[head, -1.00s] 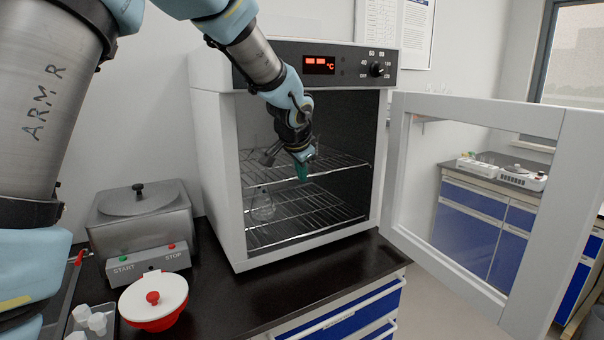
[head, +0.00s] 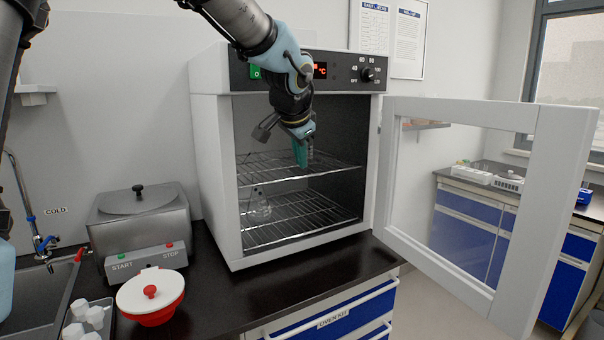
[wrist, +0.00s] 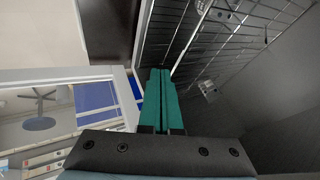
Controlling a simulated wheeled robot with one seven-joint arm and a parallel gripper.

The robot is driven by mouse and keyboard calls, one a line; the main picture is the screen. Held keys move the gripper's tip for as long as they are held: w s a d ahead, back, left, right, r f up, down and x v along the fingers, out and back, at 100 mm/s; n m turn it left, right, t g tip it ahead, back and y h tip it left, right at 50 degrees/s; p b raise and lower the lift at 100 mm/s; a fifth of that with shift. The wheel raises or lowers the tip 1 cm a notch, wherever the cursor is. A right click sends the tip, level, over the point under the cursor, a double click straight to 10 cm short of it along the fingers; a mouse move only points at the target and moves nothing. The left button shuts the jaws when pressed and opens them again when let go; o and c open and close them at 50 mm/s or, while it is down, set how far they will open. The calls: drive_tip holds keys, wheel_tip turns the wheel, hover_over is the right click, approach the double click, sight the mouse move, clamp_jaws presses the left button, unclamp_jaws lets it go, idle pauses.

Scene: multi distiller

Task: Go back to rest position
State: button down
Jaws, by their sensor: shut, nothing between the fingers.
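My gripper (head: 301,154) has green fingers and points down in front of the open oven (head: 218,160), at about the height of the upper wire rack. In the wrist view the green fingers (wrist: 160,85) lie side by side, shut with nothing between them. The wrist view also shows the wire rack (wrist: 240,40).
The oven's glass door (head: 548,200) stands wide open to the right. A grey bath (head: 140,220) with START and STOP buttons and a red bowl with a white lid (head: 151,294) stand left of the oven. Black counter (head: 225,300) lies bare in front.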

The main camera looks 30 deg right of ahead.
drive_tip(key=w+a+f+n+y, duration=0.1)
drive_tip(key=a+f+n, duration=0.2)
drive_tip(key=a, duration=0.6)
drive_tip(key=w+a+f+n+g+y, duration=0.15)
drive_tip(key=a+f, duration=0.25)
drive_tip(key=a, duration=0.4)
drive_tip(key=w+a+f+n+y, duration=0.1)
drive_tip(key=w+a+f+n, duration=0.2)
drive_tip(key=a, duration=0.6)
drive_tip(key=s+a+f+n, duration=0.3)
drive_tip(key=a, duration=0.3)
drive_tip(key=s+a+f+n+g+y, duration=0.1)
drive_tip(key=s+a+f+n, duration=0.1)
drive_tip(key=a, duration=0.4)
drive_tip(key=s+a+f+n+g, duration=0.1)
drive_tip(key=s+a+f+n, duration=0.2)
drive_tip(key=s+a, duration=0.3)
drive_tip(key=shift+a+f+n, duration=0.3)
drive_tip(key=shift+f+n, duration=0.05)
drive_tip(key=shift+f, duration=0.1)
